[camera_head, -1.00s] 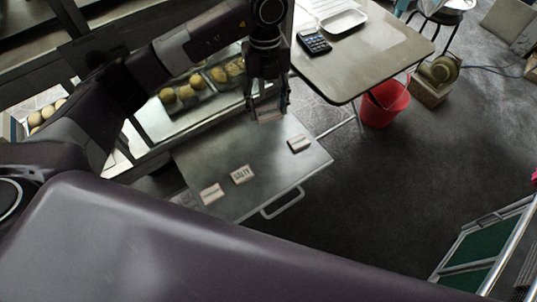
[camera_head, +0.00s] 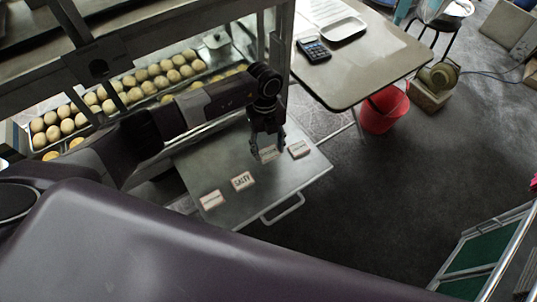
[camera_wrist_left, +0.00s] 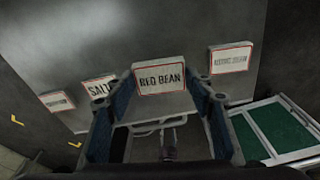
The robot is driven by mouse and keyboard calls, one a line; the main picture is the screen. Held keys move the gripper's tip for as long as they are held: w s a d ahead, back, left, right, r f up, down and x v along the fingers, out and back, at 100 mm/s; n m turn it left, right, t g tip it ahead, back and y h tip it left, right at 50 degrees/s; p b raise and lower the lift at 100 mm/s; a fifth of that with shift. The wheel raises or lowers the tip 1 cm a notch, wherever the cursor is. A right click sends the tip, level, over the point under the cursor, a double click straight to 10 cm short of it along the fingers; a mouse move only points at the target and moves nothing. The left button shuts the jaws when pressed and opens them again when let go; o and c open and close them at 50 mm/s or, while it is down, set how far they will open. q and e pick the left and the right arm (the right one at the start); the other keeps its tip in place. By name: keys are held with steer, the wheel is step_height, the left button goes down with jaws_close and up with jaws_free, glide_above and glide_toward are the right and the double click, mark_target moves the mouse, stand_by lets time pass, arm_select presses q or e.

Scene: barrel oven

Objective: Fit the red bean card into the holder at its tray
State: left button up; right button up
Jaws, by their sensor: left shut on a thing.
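The red bean card (camera_wrist_left: 160,78) is a small white block with a red border and the words RED BEAN. My left gripper (camera_wrist_left: 158,100) is shut on it, with one finger on each side and the lettering facing the wrist camera. In the head view, my left gripper (camera_head: 267,152) points down over the metal shelf (camera_head: 225,160), with the card (camera_head: 269,153) at its fingertips. I cannot tell whether the card touches the shelf. Bun trays (camera_head: 160,82) stand behind the shelf, partly hidden by my arm. I cannot make out the card's holder. My right gripper does not show.
A SALTY card (camera_head: 243,180), another card (camera_head: 211,199) at its left and one (camera_head: 299,149) at its right lie on the shelf. A handle (camera_head: 283,207) juts from the shelf's front. A table (camera_head: 375,60) and red bucket (camera_head: 384,108) stand at the right.

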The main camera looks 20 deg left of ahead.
mark_target(268, 151)
arm_select(q)
steer(key=shift+f, duration=2.1)
steer(key=shift+f, duration=0.15)
steer(key=o, duration=1.2)
steer(key=r, duration=0.8)
steer(key=w+a+r, duration=0.1)
steer(key=r, duration=0.3)
steer(key=shift+r, duration=0.15)
